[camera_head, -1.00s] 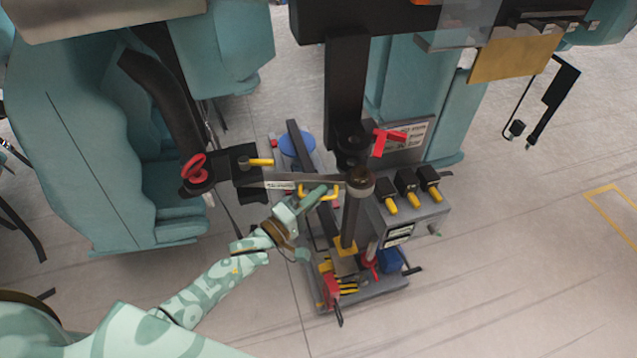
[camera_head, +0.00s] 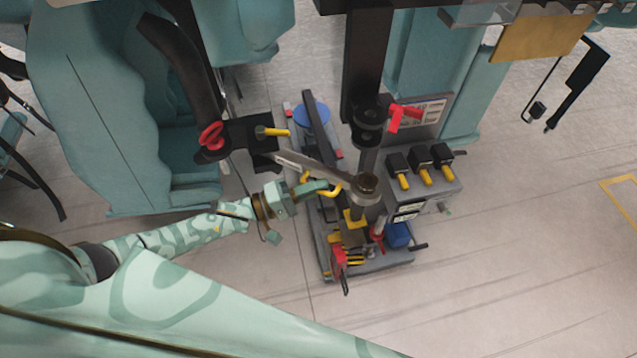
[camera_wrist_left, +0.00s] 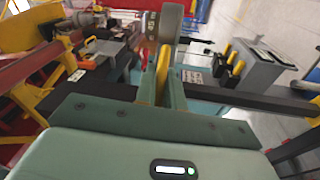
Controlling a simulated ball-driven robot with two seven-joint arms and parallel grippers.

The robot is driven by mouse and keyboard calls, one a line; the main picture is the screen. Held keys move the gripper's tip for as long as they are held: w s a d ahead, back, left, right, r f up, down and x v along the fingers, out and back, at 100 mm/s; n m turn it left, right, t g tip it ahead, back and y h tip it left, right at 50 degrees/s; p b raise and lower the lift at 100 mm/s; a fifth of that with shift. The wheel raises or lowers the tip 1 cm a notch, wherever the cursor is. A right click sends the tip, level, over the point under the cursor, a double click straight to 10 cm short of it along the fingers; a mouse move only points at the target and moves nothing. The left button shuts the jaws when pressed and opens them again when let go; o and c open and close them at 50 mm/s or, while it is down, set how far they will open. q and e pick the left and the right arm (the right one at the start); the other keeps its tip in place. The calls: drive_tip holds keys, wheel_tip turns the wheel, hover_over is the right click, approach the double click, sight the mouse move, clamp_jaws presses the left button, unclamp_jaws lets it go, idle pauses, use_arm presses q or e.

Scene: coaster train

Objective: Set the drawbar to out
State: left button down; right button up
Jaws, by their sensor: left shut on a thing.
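The drawbar (camera_head: 318,168) is a grey bar slanting from the black bracket (camera_head: 238,135) of the left car down to a round brown-grey head (camera_head: 367,187) at its right end. A yellow handle (camera_head: 331,193) is on the drawbar's near side. My left gripper (camera_head: 318,188) is shut on the yellow handle, and its fingertips partly cover it. In the left wrist view the fingers (camera_wrist_left: 165,85) close around a yellow piece, with the grey round head (camera_wrist_left: 172,22) just beyond. My right gripper is not in view.
A red hook (camera_head: 211,136) stands at the left bracket, with a yellow-tipped pin (camera_head: 272,131) beside it. A red lever (camera_head: 405,116) and a grey box with three black-and-yellow switches (camera_head: 424,180) are to the right. A low tool tray (camera_head: 368,265) lies below. Open floor is at the right.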

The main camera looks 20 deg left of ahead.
use_arm(q)
drive_tip(key=shift+s+f, duration=0.1)
drive_tip(key=shift+s, duration=0.05)
idle(0.3)
drive_tip(key=c, duration=1.8)
unclamp_jaws()
drive_tip(key=shift+o, duration=0.2)
drive_tip(key=b+v, duration=0.2)
drive_tip(key=v, duration=1.4)
drive_tip(key=shift+a, duration=0.25)
